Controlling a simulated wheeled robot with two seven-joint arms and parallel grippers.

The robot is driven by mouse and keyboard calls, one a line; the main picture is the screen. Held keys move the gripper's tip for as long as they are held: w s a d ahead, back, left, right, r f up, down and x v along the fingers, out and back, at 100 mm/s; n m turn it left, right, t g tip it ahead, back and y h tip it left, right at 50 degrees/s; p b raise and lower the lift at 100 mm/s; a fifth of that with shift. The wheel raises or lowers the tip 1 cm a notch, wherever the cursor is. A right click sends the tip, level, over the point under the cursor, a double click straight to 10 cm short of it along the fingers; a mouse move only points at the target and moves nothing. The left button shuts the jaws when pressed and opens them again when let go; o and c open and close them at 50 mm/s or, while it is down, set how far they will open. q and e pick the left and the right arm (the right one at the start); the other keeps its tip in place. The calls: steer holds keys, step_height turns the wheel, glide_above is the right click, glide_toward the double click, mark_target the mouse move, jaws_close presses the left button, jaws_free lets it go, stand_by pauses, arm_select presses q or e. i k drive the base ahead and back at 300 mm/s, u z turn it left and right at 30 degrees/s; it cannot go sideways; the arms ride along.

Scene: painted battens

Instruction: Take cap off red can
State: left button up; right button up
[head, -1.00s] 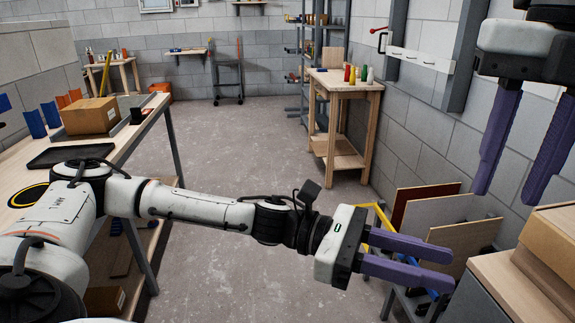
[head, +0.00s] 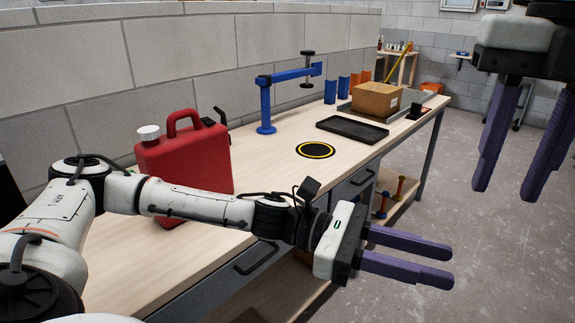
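The red can (head: 187,158) stands upright on the workbench at the left, with a handle on top. Its pale cap (head: 149,134) sits on the spout at the can's upper left. My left arm passes in front of the can's lower part and hides it. My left gripper (head: 450,266) is open and empty, right of the bench's front edge and well away from the can. My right gripper (head: 504,192) is open and empty at the upper right, over the floor in the picture.
The workbench (head: 285,185) carries a yellow-and-black ring mark (head: 315,150), a black tray (head: 352,130), a blue clamp stand (head: 266,108) and a cardboard box (head: 377,101). A block wall runs behind it. The floor (head: 480,235) at right is clear.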

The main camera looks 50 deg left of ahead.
mark_target(196, 156)
steer(key=u, duration=0.1)
steer(key=i, duration=0.65)
steer(key=u, duration=2.65)
steer(key=i, duration=0.75)
steer(key=z, duration=0.4)
